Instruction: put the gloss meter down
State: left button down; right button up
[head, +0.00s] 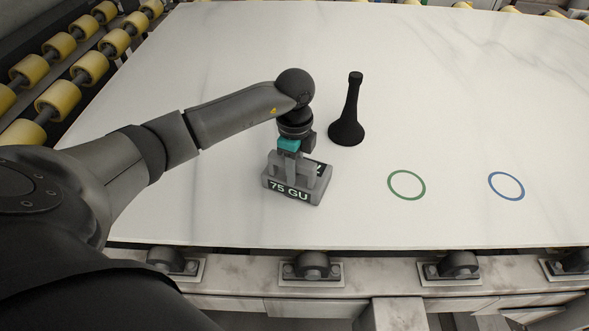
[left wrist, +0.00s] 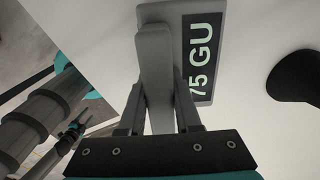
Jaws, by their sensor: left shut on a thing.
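The gloss meter (head: 312,190) is a grey block with a dark label reading "75 GU" and a handle on top. It is at the front left of the white stone slab (head: 480,100). My left gripper (head: 291,165) is above it, pointing down, shut on its handle. In the left wrist view the gloss meter (left wrist: 215,40) shows between and beyond the fingers (left wrist: 160,110). I cannot tell whether its base touches the slab. My right gripper is not in the head view.
A black cone-shaped object (head: 347,125) stands upright just right of my left gripper. A green ring (head: 406,198) and a blue ring (head: 489,182) are marked on the slab to the right. Yellow rollers (head: 60,97) line the left. The back of the slab is clear.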

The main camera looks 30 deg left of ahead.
pick_arm(q)
jog(key=c, duration=1.1)
grip_release()
jog(key=shift+f, duration=0.2)
jog(key=o, duration=0.5)
jog(key=shift+r, duration=0.1)
notch_tip(320, 180, up, 12)
jog(key=shift+r+p, duration=0.15)
jog(key=shift+p, duration=0.8)
dwell(0.5)
